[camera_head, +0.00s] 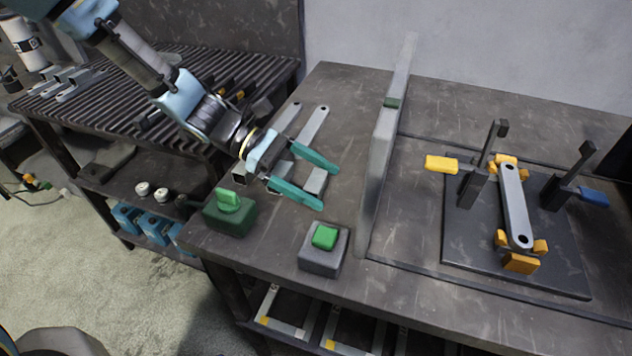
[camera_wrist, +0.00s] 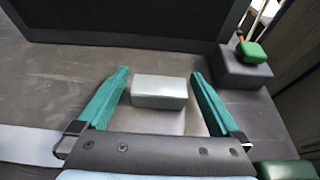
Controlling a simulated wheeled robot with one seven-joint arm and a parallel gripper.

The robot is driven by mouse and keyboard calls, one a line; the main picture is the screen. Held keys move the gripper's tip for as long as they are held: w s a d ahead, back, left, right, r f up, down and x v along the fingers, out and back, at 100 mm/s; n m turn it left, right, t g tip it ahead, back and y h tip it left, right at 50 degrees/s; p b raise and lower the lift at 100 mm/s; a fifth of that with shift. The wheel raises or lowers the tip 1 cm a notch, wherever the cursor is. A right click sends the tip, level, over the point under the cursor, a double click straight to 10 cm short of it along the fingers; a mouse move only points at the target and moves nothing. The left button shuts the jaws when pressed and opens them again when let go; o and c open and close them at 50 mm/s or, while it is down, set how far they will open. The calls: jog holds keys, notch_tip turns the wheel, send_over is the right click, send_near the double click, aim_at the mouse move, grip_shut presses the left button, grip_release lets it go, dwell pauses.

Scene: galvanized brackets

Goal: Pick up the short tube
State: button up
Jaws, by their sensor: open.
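The short tube (camera_head: 316,181) is a small light-grey block lying on the workbench. In the head view it shows between my gripper's green fingers. In the wrist view the short tube (camera_wrist: 160,92) lies between the two fingers, with a gap on each side and no visible contact. My gripper (camera_head: 328,188) is open and empty, slanting down over the bench. It also shows in the wrist view (camera_wrist: 160,73), with its fingertips reaching past the tube's far edge. My gripper's height above the bench is hard to tell.
Flat grey bars with holes (camera_head: 313,125) lie behind my gripper. An upright grey plate (camera_head: 385,150) stands to the right, before a clamp fixture (camera_head: 460,235) holding a bar. A green switch box (camera_head: 230,218) and a grey box with a green button (camera_head: 322,260) stand near the front edge.

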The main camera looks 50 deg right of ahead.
jog(key=c, duration=1.3)
